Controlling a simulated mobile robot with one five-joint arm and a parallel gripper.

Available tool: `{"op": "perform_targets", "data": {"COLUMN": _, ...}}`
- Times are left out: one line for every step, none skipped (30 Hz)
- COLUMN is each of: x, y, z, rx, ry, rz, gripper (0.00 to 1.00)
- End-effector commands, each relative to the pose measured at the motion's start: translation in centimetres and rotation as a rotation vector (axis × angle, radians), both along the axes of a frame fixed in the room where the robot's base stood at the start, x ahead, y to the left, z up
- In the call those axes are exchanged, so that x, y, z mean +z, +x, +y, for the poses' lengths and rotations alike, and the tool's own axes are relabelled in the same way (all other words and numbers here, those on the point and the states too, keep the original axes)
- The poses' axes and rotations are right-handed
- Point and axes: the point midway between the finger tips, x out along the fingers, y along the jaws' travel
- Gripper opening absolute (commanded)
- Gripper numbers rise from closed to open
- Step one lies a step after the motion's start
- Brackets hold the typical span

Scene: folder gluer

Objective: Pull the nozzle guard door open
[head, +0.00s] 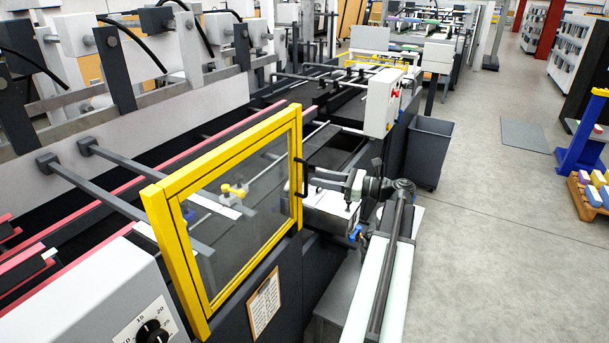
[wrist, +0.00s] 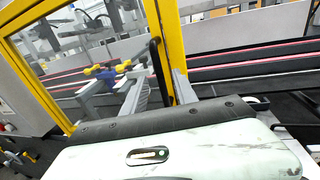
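The nozzle guard door (head: 172,255) is a yellow frame with a clear pane on the machine's near side. It looks in line with that side; I cannot tell if it is slightly ajar. Its yellow frame also shows in the wrist view (wrist: 38,88). A black upright bar handle (head: 301,178) is on the door's right edge, and it shows in the wrist view (wrist: 155,65). My gripper (head: 312,181) is at the handle. In the wrist view its two grey fingers (wrist: 160,82) stand on either side of the handle, with a gap showing.
A white control box (head: 383,103) with a red button stands beyond my gripper. A grey dial panel (head: 105,295) is at the lower left. The floor (head: 500,250) on the right is clear, with a loaded pallet (head: 583,200) at the edge.

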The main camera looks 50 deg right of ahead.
Motion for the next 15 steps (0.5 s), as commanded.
{"op": "perform_targets", "data": {"x": 0.0, "y": 1.0, "z": 0.6, "rx": 0.003, "ry": 0.0, "rz": 0.0, "gripper": 0.34}}
{"op": "perform_targets", "data": {"x": 0.0, "y": 1.5, "z": 0.8, "rx": 0.003, "ry": 0.0, "rz": 0.0, "gripper": 0.34}}
{"op": "perform_targets", "data": {"x": 0.0, "y": 2.2, "z": 1.1, "rx": 0.002, "ry": 0.0, "rz": 0.0, "gripper": 0.34}}
{"op": "perform_targets", "data": {"x": 0.0, "y": 2.6, "z": 1.3, "rx": 0.002, "ry": 0.0, "rz": 0.0, "gripper": 0.34}}
{"op": "perform_targets", "data": {"x": 0.0, "y": 3.1, "z": 1.5, "rx": 0.002, "ry": 0.0, "rz": 0.0, "gripper": 0.34}}
{"op": "perform_targets", "data": {"x": 0.0, "y": 3.6, "z": 1.7, "rx": 0.002, "ry": 0.0, "rz": 0.0, "gripper": 0.34}}
{"op": "perform_targets", "data": {"x": 0.0, "y": 3.9, "z": 1.8, "rx": 0.001, "ry": 0.0, "rz": 0.0, "gripper": 0.34}}
{"op": "perform_targets", "data": {"x": 0.0, "y": 4.2, "z": 2.0, "rx": 0.001, "ry": 0.0, "rz": 0.0, "gripper": 0.34}}
{"op": "perform_targets", "data": {"x": 0.0, "y": 4.4, "z": 2.1, "rx": 0.001, "ry": 0.0, "rz": 0.0, "gripper": 0.34}}
{"op": "perform_targets", "data": {"x": 0.0, "y": 4.5, "z": 2.1, "rx": 0.001, "ry": 0.0, "rz": 0.0, "gripper": 0.34}}
{"op": "perform_targets", "data": {"x": 0.0, "y": 4.7, "z": 2.2, "rx": 0.0, "ry": 0.0, "rz": 0.0, "gripper": 0.34}}
{"op": "perform_targets", "data": {"x": 0.0, "y": 4.7, "z": 2.2, "rx": 0.0, "ry": 0.0, "rz": 0.0, "gripper": 0.34}}
{"op": "perform_targets", "data": {"x": 0.0, "y": 4.7, "z": 2.2, "rx": 0.0, "ry": 0.0, "rz": 0.0, "gripper": 0.34}}
{"op": "perform_targets", "data": {"x": 0.0, "y": 4.8, "z": 2.2, "rx": 0.0, "ry": 0.0, "rz": 0.0, "gripper": 0.34}}
{"op": "perform_targets", "data": {"x": 0.0, "y": 4.8, "z": 2.2, "rx": 0.0, "ry": 0.0, "rz": 0.0, "gripper": 0.34}}
